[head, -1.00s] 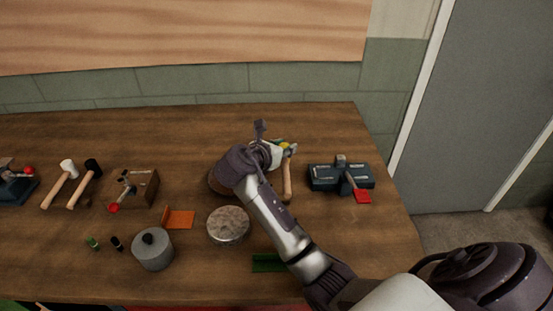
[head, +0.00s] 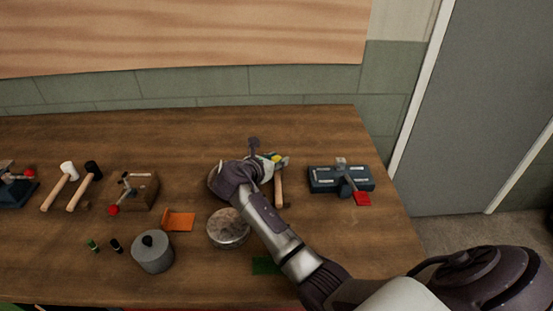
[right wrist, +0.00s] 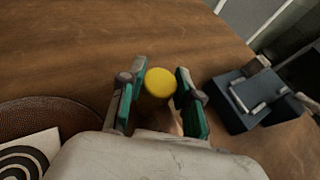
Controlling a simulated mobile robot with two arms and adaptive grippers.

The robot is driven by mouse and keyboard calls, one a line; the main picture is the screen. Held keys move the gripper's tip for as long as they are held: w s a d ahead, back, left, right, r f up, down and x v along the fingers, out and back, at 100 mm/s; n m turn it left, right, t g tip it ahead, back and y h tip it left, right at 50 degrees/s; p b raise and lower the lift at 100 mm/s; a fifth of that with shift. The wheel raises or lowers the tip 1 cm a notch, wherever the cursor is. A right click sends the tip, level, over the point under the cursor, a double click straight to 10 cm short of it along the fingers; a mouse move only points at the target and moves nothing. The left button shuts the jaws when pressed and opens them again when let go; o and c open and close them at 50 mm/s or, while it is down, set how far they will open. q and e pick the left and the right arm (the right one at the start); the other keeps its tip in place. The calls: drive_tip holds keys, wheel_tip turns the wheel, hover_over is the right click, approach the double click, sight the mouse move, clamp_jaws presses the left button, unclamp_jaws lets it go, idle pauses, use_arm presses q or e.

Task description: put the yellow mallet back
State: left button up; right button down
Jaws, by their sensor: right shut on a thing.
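The yellow mallet's wooden handle (head: 279,190) shows in the head view, pointing toward the front of the bench, with a bit of its yellow head at my gripper. In the right wrist view its round yellow face (right wrist: 160,82) sits between the teal-padded fingers. My right gripper (head: 277,159) is shut on the mallet; it also shows in the right wrist view (right wrist: 161,74). I cannot tell whether the mallet touches the bench. A white mallet (head: 60,184) and a black mallet (head: 85,184) lie side by side at the left. My left gripper is not in view.
A dark clamp block with a red handle (head: 325,180) stands right of the mallet. A brown round pad (head: 214,184) is partly under my wrist. A round mottled disc (head: 227,229), grey lidded pot (head: 152,255) and orange bracket (head: 180,221) stand nearer. The bench's back strip is clear.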

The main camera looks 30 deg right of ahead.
drive_tip(key=c, duration=0.8)
unclamp_jaws()
drive_tip(key=shift+a+r, duration=0.2)
drive_tip(key=shift+r, duration=0.05)
drive_tip(key=v, duration=1.1)
drive_tip(key=shift+s+a, duration=0.2)
drive_tip(key=shift+a, duration=0.05)
drive_tip(key=shift+r, duration=0.15)
